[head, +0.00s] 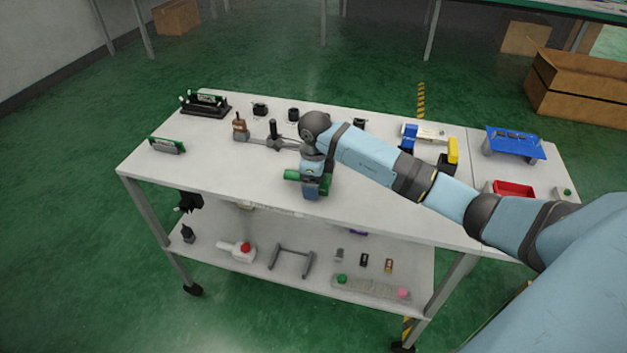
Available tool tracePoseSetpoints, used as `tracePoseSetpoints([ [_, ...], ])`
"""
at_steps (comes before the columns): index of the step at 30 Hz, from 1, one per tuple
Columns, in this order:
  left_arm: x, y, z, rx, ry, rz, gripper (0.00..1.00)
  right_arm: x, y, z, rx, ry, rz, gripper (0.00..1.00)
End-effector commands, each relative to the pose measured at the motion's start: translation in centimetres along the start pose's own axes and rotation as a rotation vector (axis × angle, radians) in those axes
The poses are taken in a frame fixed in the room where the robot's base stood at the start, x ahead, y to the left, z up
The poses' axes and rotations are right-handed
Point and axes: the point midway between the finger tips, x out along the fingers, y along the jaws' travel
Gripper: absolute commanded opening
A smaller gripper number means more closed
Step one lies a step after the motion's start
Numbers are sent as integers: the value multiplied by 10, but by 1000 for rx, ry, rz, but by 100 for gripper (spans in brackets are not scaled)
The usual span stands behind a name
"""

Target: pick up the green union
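The green union (291,174) lies on the upper top of the table, near its front edge. It looks like a short green cylinder, and green also shows to the right of my gripper. My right gripper (311,190) comes in from the right and points down over the middle of the union, hiding that part. The fingertips are too small and covered to show whether they are apart or closed on it. My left gripper is not in view.
The white table (230,179) has clear room to the left of the union. Behind stand a lever fixture (240,127), black round parts (260,109) and a black stand (205,104). A blue-and-yellow device (430,137), blue fixture (515,144) and red tray (513,189) are at right.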

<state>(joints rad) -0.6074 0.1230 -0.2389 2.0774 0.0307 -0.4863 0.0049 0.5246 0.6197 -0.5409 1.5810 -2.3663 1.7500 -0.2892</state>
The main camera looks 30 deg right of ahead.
Motion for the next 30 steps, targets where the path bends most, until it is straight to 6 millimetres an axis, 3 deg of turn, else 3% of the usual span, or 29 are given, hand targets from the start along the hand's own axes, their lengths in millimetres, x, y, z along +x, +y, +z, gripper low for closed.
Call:
tracePoseSetpoints([
  [5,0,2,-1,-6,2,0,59,0,0,0,0,0,0,83],
  [13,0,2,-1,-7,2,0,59,0,0,0,0,0,-1,27],
  [23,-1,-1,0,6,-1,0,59,-3,0,0,0,-1,-2,28],
  [30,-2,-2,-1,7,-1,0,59,-29,-1,0,-1,-2,-4,28],
])
